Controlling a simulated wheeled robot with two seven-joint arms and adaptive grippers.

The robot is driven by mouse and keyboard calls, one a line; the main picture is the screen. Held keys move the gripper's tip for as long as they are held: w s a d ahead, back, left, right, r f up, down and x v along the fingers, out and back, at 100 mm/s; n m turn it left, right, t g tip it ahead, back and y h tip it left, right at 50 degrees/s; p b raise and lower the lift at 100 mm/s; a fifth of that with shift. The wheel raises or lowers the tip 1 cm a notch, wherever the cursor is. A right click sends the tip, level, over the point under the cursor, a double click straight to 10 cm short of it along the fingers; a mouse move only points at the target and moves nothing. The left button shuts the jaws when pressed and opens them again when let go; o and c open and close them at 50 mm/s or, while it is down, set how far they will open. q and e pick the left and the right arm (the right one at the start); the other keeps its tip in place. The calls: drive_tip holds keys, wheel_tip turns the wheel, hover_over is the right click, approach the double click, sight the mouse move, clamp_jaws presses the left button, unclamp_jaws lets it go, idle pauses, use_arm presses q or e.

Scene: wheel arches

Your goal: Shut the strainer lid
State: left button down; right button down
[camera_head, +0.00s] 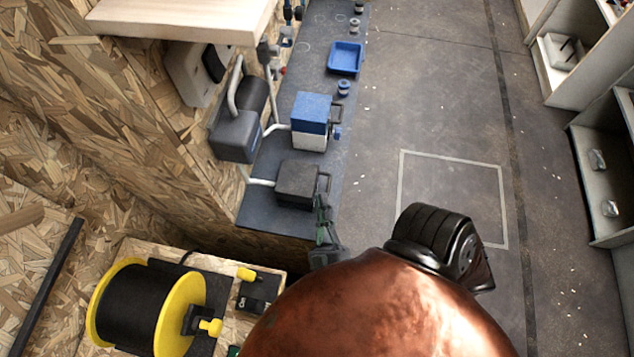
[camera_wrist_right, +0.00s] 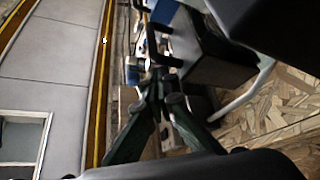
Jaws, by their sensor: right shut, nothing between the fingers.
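A dark grey box (camera_head: 297,180) with a side handle (camera_head: 325,184) stands at the near end of a dark strip along the wall. Its top looks flat and closed. A white box with a blue top (camera_head: 312,108) and its own dark handle stands just behind it. I cannot tell which box is the strainer. My right gripper (camera_head: 322,208) is shut and empty, close to the dark box's handle; contact is unclear. In the right wrist view my gripper (camera_wrist_right: 157,80) shows in front of the dark box (camera_wrist_right: 213,55), with a black handle (camera_wrist_right: 153,45) beyond the fingertips. My left gripper is out of view.
A blue tray (camera_head: 345,58) and a small blue spool (camera_head: 343,88) sit farther along the strip. A grey device (camera_head: 236,135) with pipes hangs on the chipboard wall. A yellow-black reel (camera_head: 145,308) stands lower left. Open floor (camera_head: 450,120) lies right.

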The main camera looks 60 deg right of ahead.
drive_tip(key=shift+s+f, duration=0.15)
drive_tip(key=shift+f, duration=0.4)
drive_tip(key=shift+s+a+f, duration=0.25)
drive_tip(key=shift+a, duration=0.05)
drive_tip(key=v, duration=0.6)
drive_tip(key=shift+s+a+r, duration=0.15)
drive_tip(key=shift+a+r, duration=0.1)
drive_tip(key=shift+a, duration=0.1)
